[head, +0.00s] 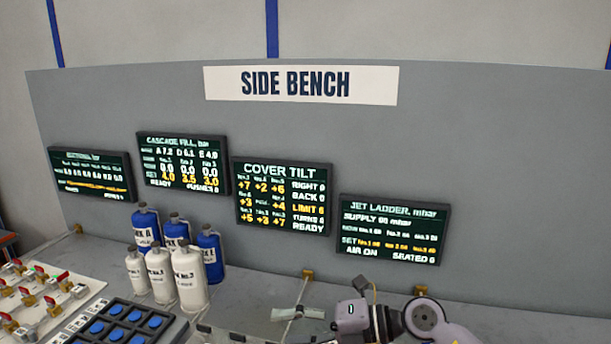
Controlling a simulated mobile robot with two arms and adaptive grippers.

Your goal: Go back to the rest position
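The task names no object. A purple-grey arm of mine comes in at the bottom right, over the bench top. Its jointed links and a dark ring show, but the bottom edge of the picture cuts them off. I can make out no gripper fingers on it. My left gripper is not in view.
A grey panel (130,95) with a "SIDE BENCH" sign (300,85) and several dark screens (282,197) stands behind the bench. Blue bottles (210,255) and white bottles (190,278) stand at the left centre. A valve board (88,296) and a blue-button pad (135,318) are lower left.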

